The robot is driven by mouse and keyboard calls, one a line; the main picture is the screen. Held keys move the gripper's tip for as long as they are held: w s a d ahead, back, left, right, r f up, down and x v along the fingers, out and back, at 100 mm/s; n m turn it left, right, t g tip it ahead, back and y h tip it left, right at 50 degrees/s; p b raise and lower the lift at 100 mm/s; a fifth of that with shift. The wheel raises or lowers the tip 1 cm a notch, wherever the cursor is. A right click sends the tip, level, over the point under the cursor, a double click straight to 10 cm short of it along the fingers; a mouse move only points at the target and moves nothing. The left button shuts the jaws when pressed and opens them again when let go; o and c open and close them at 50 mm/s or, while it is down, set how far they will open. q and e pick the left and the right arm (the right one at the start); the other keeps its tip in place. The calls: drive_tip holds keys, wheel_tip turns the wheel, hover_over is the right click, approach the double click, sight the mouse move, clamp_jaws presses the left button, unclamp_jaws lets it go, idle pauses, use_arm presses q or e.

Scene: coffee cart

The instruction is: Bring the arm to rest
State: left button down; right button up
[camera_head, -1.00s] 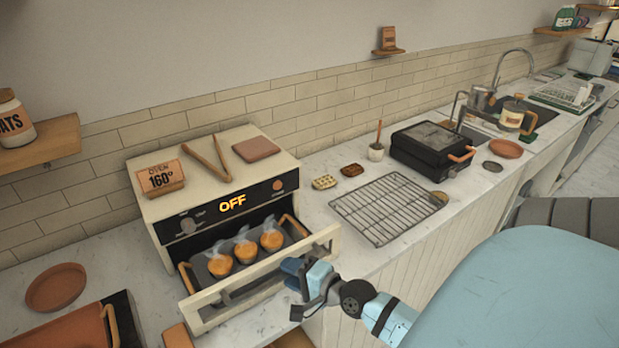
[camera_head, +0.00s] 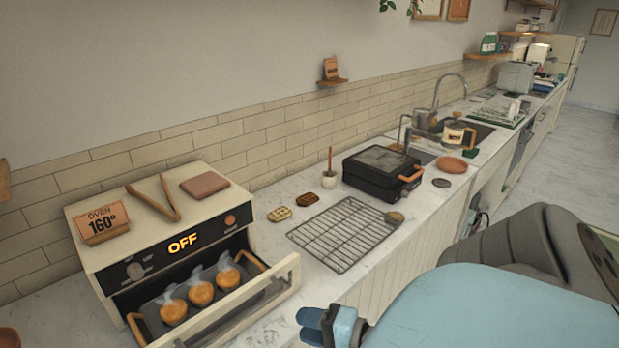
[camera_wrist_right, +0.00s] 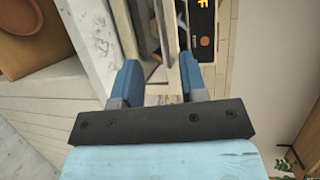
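My right gripper (camera_head: 318,322) is at the bottom of the head view, just right of the oven's open door. In the right wrist view its two blue fingers stand apart (camera_wrist_right: 160,82), open, with nothing clearly held; the pale door edge (camera_wrist_right: 170,50) shows beyond and between them. My blue right arm (camera_head: 490,310) fills the lower right of the head view. My left gripper is in neither view. The oven (camera_head: 160,235) reads OFF. Its door (camera_head: 285,275) is open, and a tray with three steaming muffins (camera_head: 200,293) sits inside.
On the counter right of the oven are a wire rack (camera_head: 348,235), two small patterned bars (camera_head: 292,206), a little pot (camera_head: 329,180) and a black grill (camera_head: 380,172). The sink (camera_head: 470,130) lies farther back. Open floor (camera_head: 560,165) is at the right.

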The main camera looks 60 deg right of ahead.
drive_tip(key=shift+a, duration=0.1)
idle(0.5)
drive_tip(key=s+a+f+n+g+h, duration=0.1)
drive_tip(key=s+a+f+n+g, duration=0.15)
drive_tip(key=a+n+g, duration=0.55)
drive_tip(key=s+a+f+n+g+h, duration=0.1)
drive_tip(key=a+f+n+g, duration=0.3)
drive_tip(key=n, duration=0.7)
drive_tip(key=w+a+f+t+y+p, duration=0.1)
drive_tip(key=w+a+f+t, duration=0.1)
drive_tip(key=f, duration=0.3)
drive_tip(key=w+a+f+n+t+y+p, duration=0.1)
drive_tip(key=w+a+f+t+p, duration=0.1)
drive_tip(key=w+a+f+t, duration=0.1)
drive_tip(key=shift+w+a+f+t+y, duration=0.3)
drive_tip(key=shift+a+f+t, duration=0.35)
drive_tip(key=shift+f+t, duration=0.4)
